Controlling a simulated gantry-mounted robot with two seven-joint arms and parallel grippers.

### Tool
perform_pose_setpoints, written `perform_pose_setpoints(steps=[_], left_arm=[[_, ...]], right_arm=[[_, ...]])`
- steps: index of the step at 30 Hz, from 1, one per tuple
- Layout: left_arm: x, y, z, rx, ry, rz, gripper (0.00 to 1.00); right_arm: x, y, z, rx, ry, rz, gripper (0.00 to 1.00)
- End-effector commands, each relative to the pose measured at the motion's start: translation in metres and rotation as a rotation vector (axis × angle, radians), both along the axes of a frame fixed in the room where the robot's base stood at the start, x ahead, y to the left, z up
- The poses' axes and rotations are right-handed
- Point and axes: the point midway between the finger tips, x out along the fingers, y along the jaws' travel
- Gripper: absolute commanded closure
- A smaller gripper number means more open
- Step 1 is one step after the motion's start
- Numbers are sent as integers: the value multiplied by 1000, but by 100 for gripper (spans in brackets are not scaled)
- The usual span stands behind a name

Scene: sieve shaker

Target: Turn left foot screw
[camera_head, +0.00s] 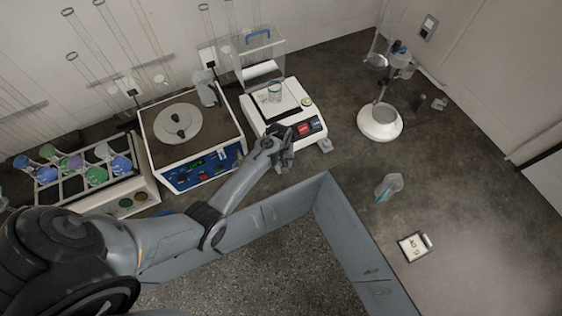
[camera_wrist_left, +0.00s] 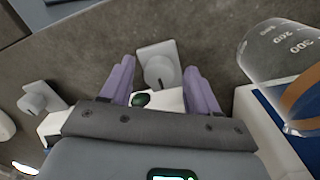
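The white balance (camera_head: 262,128) stands at the back centre with a red and blue front panel. One light grey foot with a screw (camera_head: 325,145) shows at its front right corner. My left gripper (camera_head: 284,158) is low at the balance's front and hides the area of the other front foot. In the left wrist view, a light grey foot screw (camera_wrist_left: 158,71) sits between the two purple-grey fingers of my left gripper (camera_wrist_left: 160,82). The fingers are apart, with visible gaps on both sides of the screw. A second foot screw (camera_wrist_left: 36,101) shows at the left. My right gripper is out of view.
A shaker (camera_head: 190,160) with a blue panel stands left of the balance, beyond it a rack of flasks (camera_head: 85,180). In the left wrist view, a graduated glass vessel (camera_wrist_left: 275,50) is close at right. A white round device (camera_head: 380,123) stands right; bench between is mostly clear.

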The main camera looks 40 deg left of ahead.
Motion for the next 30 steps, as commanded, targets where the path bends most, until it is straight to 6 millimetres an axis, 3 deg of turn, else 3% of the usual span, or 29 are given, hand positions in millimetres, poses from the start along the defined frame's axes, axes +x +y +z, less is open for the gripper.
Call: perform_pose_setpoints(steps=[1,11,20,30], left_arm=[[0,0,0,0,0,0,46],[0,0,0,0,0,0,95],[0,0,2,0,0,-39,95],[0,1,4,0,1,-255,95]], right_arm=[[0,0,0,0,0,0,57],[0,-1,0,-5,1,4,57],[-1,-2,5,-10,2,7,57],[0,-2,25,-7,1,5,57]])
